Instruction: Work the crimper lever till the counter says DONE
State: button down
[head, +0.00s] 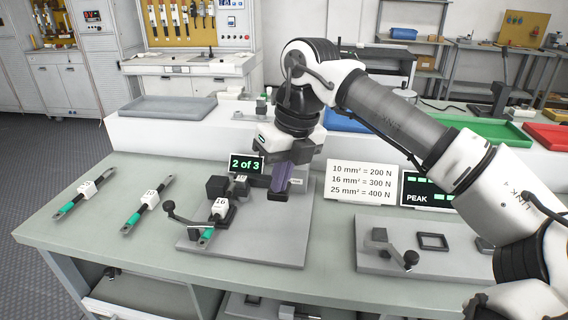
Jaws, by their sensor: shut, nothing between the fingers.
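The crimper stands on a grey base plate (248,247) on the bench. Its counter (247,164) reads "2 of 3". A cable piece labelled 16 (221,208) with a green end lies on the crimper, next to a dark block (216,187). A bent arm with a black ball knob (168,205) is at the plate's left side. A purple upright piece (282,179) stands over a dark foot at the plate's back right; I cannot tell if it is the lever. My gripper (277,172) is shut and empty, pointing down just behind and above it. Its fingertips are partly hidden.
Two more cable pieces, one labelled 10 (149,193) and one at far left (86,187), lie on the bench. A force chart (360,183) and a PEAK display (416,190) stand at the back. Another fixture plate (373,262) is at right.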

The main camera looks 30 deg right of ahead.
jog(key=shift+s+a+f+b, duration=0.1)
jog(key=shift+s+f+b, duration=0.05)
jog(key=shift+f+b, duration=0.5)
jog(key=shift+s+a+f+b, duration=0.1)
jog(key=shift+f+b, duration=0.3)
jog(key=shift+f, duration=0.4)
jog(key=shift+r, duration=0.1)
jog(key=shift+w+d+r+p, duration=0.2)
jog(key=shift+w+r+p, duration=0.05)
jog(key=shift+r+p, duration=1)
jog(key=shift+w+d+r+p, duration=0.2)
jog(key=shift+r+p, duration=0.75)
jog(key=shift+r, duration=0.5)
jog(key=shift+w+d+r+p, duration=0.15)
jog(key=shift+w+r+p, duration=0.1)
jog(key=shift+r+p, duration=1)
jog(key=shift+r, duration=0.1)
jog(key=a+p+v, duration=0.1)
jog(key=p+v, duration=0.4)
jog(key=v, duration=0.1)
jog(key=shift+w+d+r, duration=0.3)
jog(key=shift+w+r, duration=0.2)
jog(key=shift+w, duration=0.3)
